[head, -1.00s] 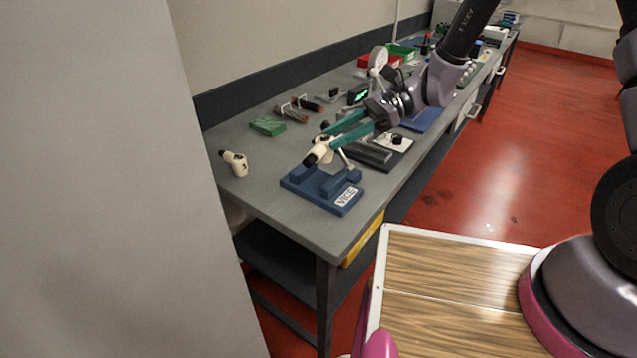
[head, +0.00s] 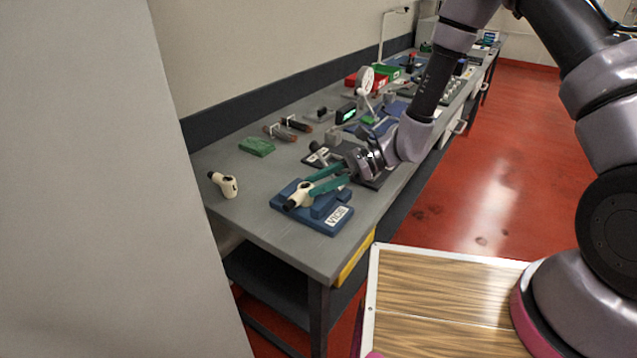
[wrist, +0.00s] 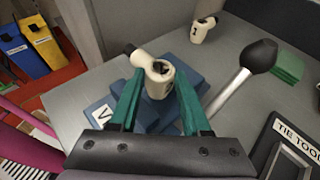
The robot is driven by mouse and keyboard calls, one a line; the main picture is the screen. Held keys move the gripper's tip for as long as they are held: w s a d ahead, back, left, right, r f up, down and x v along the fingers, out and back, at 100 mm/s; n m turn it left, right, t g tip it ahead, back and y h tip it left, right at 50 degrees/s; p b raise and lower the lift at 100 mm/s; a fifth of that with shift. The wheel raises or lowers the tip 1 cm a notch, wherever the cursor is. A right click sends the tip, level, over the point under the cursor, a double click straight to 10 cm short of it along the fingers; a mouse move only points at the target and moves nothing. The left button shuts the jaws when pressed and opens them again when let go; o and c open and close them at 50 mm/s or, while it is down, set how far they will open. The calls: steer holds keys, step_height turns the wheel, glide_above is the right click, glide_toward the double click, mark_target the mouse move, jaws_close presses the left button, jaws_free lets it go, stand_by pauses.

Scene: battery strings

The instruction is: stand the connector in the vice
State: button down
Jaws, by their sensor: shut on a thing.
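My gripper (head: 311,188) is shut on a cream connector (head: 297,198) with a dark end. In the wrist view the connector (wrist: 157,84) sits between the teal fingers (wrist: 158,90), its side arm pointing up and left. The blue vice (head: 334,218), labelled VICE, stands on the near end of the bench. The held connector is at the vice's jaws, low over them; whether it touches them or is seated between them I cannot tell. Its lower part is hidden. A second cream connector (head: 224,185), with a dark mark, stands on the bench to the left; it also shows in the wrist view (wrist: 203,30).
A green block (head: 257,146) and tools (head: 281,132) lie behind on the bench (head: 240,225). A tie-tool board (wrist: 290,150) is close to my gripper. Bench space between the second connector and the vice is clear.

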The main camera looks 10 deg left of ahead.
steer(key=c, duration=0.6)
jaws_free()
steer(key=shift+c, duration=0.2)
steer(key=v, duration=1.2)
steer(key=d+r+n+t+h, duration=0.1)
steer(key=d+r+n+h, duration=0.25)
steer(key=d+r, duration=0.45)
steer(key=s+d+r+n+t+h, duration=0.2)
steer(key=s+d+r+t, duration=0.3)
steer(key=d+r, duration=0.5)
steer(key=s+d+r+n+t+h, duration=0.3)
steer(key=s+d+r+t+h, duration=0.2)
steer(key=d+r, duration=0.4)
step_height(320, 180, up, 5)
steer(key=shift+d+r+n+t, duration=0.1)
steer(key=shift+d+n+t, duration=0.3)
steer(key=shift+t, duration=0.3)
